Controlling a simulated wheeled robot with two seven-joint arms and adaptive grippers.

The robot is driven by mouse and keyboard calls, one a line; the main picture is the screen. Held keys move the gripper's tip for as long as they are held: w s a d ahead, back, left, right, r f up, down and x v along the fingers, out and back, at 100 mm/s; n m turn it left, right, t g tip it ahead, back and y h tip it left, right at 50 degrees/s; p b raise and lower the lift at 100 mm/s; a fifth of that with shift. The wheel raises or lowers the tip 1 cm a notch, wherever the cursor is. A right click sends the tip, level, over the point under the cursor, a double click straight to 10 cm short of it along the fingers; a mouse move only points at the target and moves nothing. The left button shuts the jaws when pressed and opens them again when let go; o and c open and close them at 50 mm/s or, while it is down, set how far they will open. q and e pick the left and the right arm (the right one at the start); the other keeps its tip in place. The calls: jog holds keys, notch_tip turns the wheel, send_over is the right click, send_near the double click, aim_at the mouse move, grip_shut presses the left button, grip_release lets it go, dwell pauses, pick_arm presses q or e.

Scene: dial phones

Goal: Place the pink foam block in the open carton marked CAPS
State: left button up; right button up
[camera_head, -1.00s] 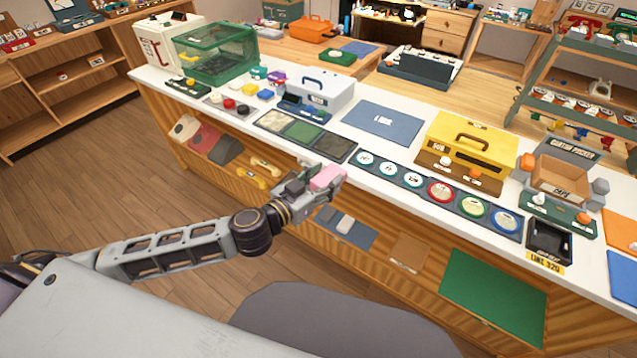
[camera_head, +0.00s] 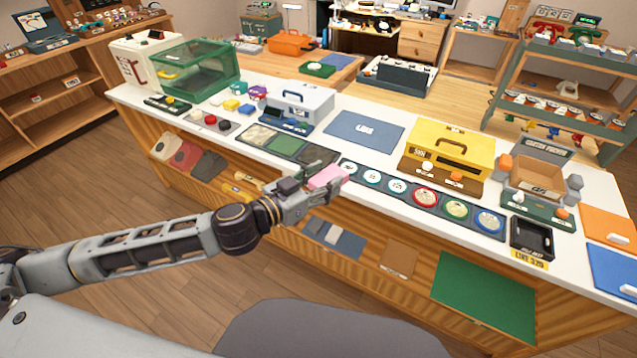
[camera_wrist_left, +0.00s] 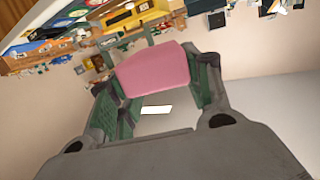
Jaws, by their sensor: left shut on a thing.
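The open carton (camera_head: 538,180) stands on the green stand at the counter's right part, well to the right of the block. Its front label is too small to read surely now. My right gripper is not in view.
On the white counter (camera_head: 385,158) stand a yellow toolbox (camera_head: 445,150), a row of round dials (camera_head: 424,197), a blue mat (camera_head: 364,129) and a black tray (camera_head: 531,235). Orange and grey blocks flank the carton. Shelves with coloured mats lie below the counter edge.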

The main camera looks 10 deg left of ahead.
aim_at(332, 173)
pick_arm(q)
jog(key=shift+d+r+m+h, duration=0.3)
jog(key=shift+d+r+h, duration=0.15)
jog(key=shift+r, duration=0.2)
jog(key=shift+s+d+r, duration=0.1)
jog(key=shift+d+r, duration=0.3)
jog(key=shift+d+r+m+g+h, duration=0.2)
jog(key=shift+r+m+g+h, duration=0.1)
jog(key=shift+r+g, duration=0.25)
dwell(0.6)
